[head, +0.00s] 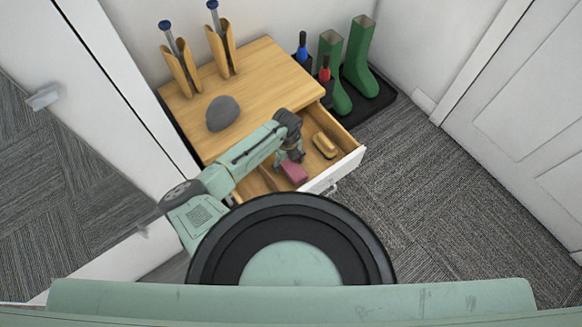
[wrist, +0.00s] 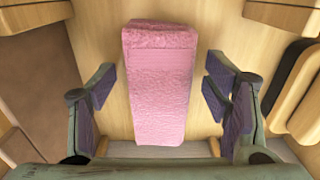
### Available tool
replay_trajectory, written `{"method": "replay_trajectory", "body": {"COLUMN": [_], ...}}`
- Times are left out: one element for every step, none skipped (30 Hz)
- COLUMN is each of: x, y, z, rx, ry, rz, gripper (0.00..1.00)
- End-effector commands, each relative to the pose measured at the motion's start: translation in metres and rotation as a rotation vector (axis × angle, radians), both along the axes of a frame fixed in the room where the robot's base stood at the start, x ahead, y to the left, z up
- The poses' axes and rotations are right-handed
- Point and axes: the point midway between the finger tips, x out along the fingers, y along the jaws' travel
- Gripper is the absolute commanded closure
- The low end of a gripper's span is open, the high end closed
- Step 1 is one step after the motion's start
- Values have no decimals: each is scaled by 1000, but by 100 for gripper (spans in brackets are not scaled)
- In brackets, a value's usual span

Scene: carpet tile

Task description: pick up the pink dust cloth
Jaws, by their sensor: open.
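The pink dust cloth (wrist: 160,85) lies folded in a long block on the wooden floor of the open drawer. In the head view the cloth (head: 294,173) shows near the drawer's front, partly under my gripper. My gripper (wrist: 157,90) is open, with one finger on each side of the cloth and a visible gap on both sides. In the head view my gripper (head: 290,160) reaches down into the drawer (head: 347,147). I cannot tell how far the fingertips are above the drawer floor.
A wooden brush (head: 325,145) lies in the drawer to the right of the cloth; drawer walls and a divider are close by. The cabinet top holds a grey stone-like lump (head: 222,113) and wooden holders (head: 222,48). Green boots (head: 357,58) stand on a black tray behind right.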

Motion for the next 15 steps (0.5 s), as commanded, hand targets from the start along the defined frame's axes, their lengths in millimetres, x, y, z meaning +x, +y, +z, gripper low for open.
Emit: {"method": "replay_trajectory", "body": {"x": [0,0,0,0,0,0,0,0,0,0,0,0,0,0,0], "y": [0,0,0,0,0,0,0,0,0,0,0,0,0,0,0], "z": [0,0,0,0,0,0,0,0,0,0,0,0,0,0,0], "rx": [0,0,0,0,0,0,0,0,0,0,0,0,0,0,0], "ry": [0,0,0,0,0,0,0,0,0,0,0,0,0,0,0], "rz": [0,0,0,1,1,1,1,1,1,1,1,1,1,1,1], "gripper": [32,34,37,39,41,43,45,47,50,52,54,57,59,61,63]}}
